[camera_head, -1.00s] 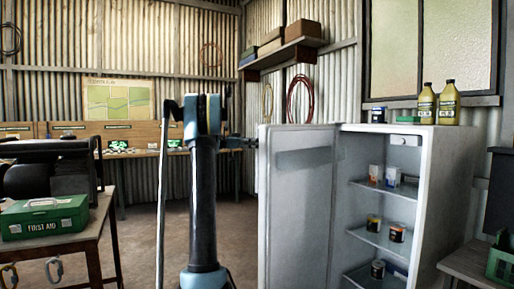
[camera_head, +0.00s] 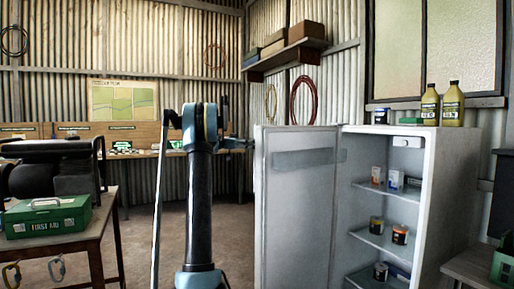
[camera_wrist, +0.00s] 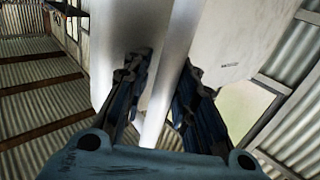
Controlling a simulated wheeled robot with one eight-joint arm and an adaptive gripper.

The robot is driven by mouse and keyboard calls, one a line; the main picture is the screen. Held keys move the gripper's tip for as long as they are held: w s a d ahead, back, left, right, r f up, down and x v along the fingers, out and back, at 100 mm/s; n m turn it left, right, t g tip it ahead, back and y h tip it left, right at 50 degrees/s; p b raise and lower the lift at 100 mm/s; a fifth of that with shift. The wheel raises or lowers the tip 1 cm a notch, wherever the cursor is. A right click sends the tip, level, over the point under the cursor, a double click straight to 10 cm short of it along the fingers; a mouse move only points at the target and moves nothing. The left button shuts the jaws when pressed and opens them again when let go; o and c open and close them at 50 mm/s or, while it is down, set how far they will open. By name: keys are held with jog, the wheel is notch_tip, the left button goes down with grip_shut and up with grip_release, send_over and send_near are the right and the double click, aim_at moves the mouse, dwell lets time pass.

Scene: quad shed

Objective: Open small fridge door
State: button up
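The small white fridge (camera_head: 452,190) stands at the right with its door (camera_head: 298,215) swung wide open to the left, inner face showing. Its shelves are visible, with small cans and boxes on them. My gripper (camera_head: 240,143) is at the door's free left edge, partly hidden behind my arm in the head view. In the wrist view my gripper (camera_wrist: 165,72) has its two dark fingers apart, one on each side of the pale door edge (camera_wrist: 165,95). Whether a finger touches the door is unclear.
A table (camera_head: 98,235) with a green first aid box (camera_head: 47,217) stands at the left. Two yellow-green bottles (camera_head: 441,105) stand on the fridge top. A wall shelf (camera_head: 290,58) holds boxes. Floor between the table and the door is clear.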

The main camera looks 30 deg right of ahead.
jog(key=shift+o, duration=0.9)
jog(key=shift+a, duration=0.15)
notch_tip(320, 180, up, 9)
jog(key=shift+r, duration=0.1)
jog(key=shift+w+r, duration=0.1)
jog(key=shift+r, duration=0.35)
